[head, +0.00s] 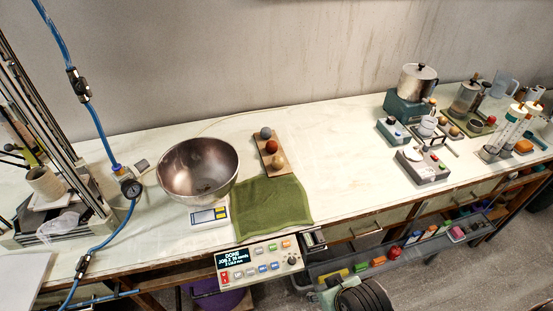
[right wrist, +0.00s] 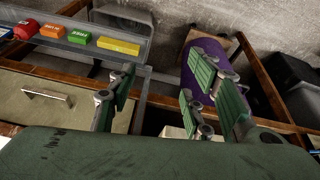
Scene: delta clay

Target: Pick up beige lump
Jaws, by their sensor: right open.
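The beige lump (head: 277,162) is a small round ball at the near end of a narrow wooden board (head: 283,173) on the bench. A red-brown ball (head: 271,146) and a grey ball (head: 266,132) sit behind it in a row on the same board. My right gripper (right wrist: 160,88) shows in the right wrist view, with green-padded fingers spread apart and nothing between them. It faces the area under the bench, and the lump is not in that view. My left gripper is not in view.
A metal bowl (head: 198,170) on a scale (head: 210,216) stands left of the board. A green cloth (head: 270,207) lies in front of it, and a control panel (head: 257,262) is at the bench edge. A drawer (right wrist: 60,98) shows in the wrist view.

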